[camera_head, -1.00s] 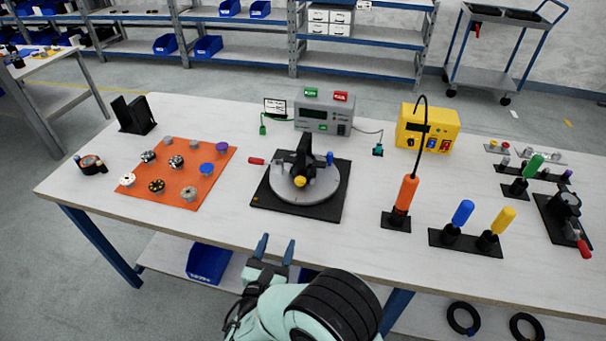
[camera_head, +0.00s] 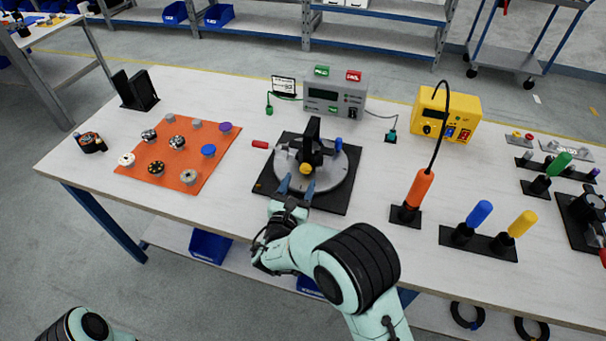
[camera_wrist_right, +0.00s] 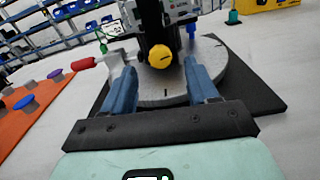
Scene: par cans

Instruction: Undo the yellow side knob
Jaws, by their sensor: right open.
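The yellow side knob (camera_head: 306,169) is on the front of a black upright fixture (camera_head: 313,140) on a round grey turntable (camera_head: 337,176). In the right wrist view the yellow knob (camera_wrist_right: 160,57) faces me, with a short dark line on its face. My right gripper (camera_head: 296,188) is open and empty. Its two blue fingers, also in the right wrist view (camera_wrist_right: 164,82), point at the knob from the front and sit apart from each other, one on either side of its line. The fingertips look short of the knob. My left gripper is not in view; part of my left arm shows at the bottom left.
The turntable sits on a black base plate (camera_head: 266,187), with a red handle (camera_head: 260,144) at left and a blue knob (camera_head: 339,143) at right. An orange mat (camera_head: 205,174) with several small parts lies left. An orange-handled tool (camera_head: 419,190) stands right.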

